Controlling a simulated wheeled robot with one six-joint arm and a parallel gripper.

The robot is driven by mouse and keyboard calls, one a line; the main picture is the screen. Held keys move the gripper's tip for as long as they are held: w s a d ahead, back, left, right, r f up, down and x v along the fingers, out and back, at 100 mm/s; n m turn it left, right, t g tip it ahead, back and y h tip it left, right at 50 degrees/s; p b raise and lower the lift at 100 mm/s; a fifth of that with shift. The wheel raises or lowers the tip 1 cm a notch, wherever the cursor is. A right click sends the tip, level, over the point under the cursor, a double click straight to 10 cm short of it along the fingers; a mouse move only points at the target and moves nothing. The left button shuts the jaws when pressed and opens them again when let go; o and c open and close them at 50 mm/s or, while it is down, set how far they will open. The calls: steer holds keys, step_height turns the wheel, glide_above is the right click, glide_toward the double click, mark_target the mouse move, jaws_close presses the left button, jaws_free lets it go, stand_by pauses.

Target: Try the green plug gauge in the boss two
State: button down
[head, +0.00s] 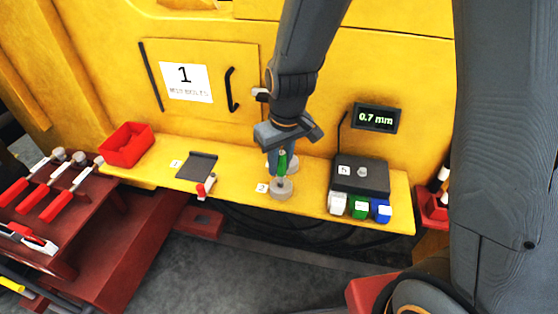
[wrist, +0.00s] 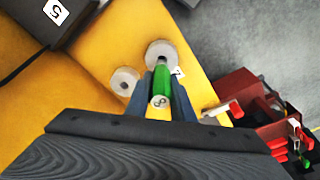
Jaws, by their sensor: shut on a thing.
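My gripper (head: 281,152) is shut on the green plug gauge (head: 282,163), which points down at a round grey boss (head: 283,194) beside a label 2 on the yellow ledge. In the wrist view the green gauge (wrist: 161,82) sits between the fingers of my gripper (wrist: 163,92), its far end at the hole of the boss (wrist: 168,49). I cannot tell whether its tip is inside the hole or just above it. A second grey boss (wrist: 124,80) stands close by; in the head view it is partly hidden behind the gauge (head: 292,164).
A dark box (head: 360,178) with white, green and blue blocks in front stands right on the ledge (head: 235,190). A display (head: 376,118) reads 0.7 mm. A dark plate (head: 197,166), a red-handled piece (head: 205,187) and a red bin (head: 126,145) are to the left.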

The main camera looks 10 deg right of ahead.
mark_target(282, 154)
steer(key=shift+f+b, duration=1)
steer(key=shift+f, duration=0.95)
stand_by(2.6)
stand_by(0.7)
steer(key=c, duration=1.5)
jaws_free()
steer(key=shift+o, duration=0.2)
steer(key=shift+r, duration=0.1)
steer(key=r, duration=0.5)
steer(key=s+r+b, duration=0.1)
steer(key=r, duration=0.1)
steer(key=shift+d+r, duration=0.25)
step_height(282, 154, up, 12)
steer(key=p, duration=1)
